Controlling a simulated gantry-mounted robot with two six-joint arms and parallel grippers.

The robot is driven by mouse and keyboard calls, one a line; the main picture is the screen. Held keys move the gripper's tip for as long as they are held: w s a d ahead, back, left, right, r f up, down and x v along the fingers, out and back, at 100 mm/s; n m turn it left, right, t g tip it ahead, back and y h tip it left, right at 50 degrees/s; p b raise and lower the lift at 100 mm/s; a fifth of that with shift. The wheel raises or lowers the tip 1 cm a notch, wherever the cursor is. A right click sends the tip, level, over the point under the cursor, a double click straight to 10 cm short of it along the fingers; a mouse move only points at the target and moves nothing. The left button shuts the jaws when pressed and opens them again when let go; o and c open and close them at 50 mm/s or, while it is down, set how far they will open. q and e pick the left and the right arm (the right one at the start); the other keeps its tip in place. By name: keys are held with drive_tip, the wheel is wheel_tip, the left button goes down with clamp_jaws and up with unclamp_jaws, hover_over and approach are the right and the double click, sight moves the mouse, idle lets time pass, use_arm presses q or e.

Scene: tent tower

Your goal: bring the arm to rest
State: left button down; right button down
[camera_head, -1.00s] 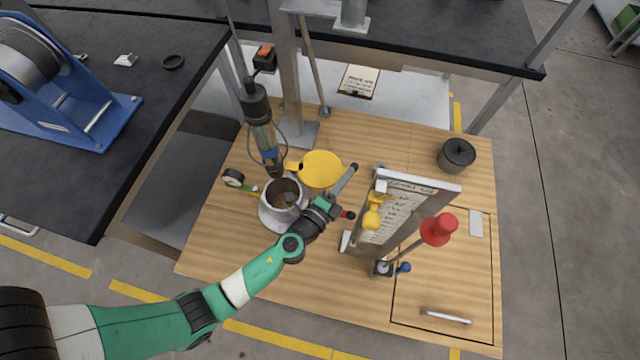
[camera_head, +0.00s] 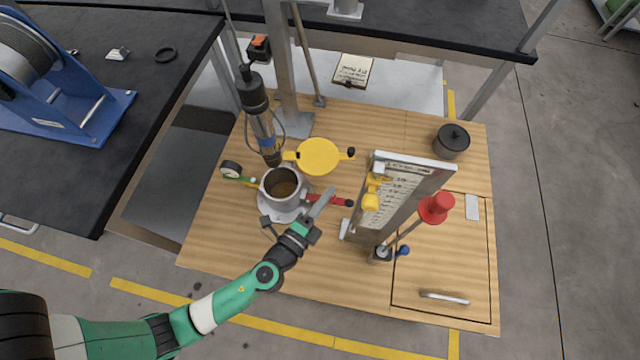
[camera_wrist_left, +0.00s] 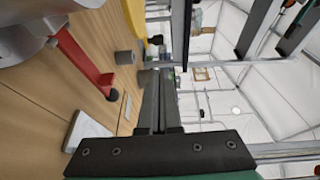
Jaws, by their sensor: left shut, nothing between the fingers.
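My left gripper (camera_head: 322,204) is above the front part of the wooden table, just right of and in front of the grey metal pot (camera_head: 285,200). Its fingers are closed together and hold nothing. In the left wrist view the shut fingers (camera_wrist_left: 160,105) point away from the camera, with the table top on the left side. A red-handled lever (camera_head: 328,200) on the pot passes close to the fingers; I cannot tell whether they touch. It also shows in the left wrist view (camera_wrist_left: 82,58). My right gripper is not in view.
The table's front (camera_head: 250,262) is mostly clear.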

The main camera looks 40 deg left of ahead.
use_arm(q)
drive_tip(key=v, duration=0.3)
drive_tip(key=shift+s+d, duration=0.1)
drive_tip(key=shift+d, duration=0.1)
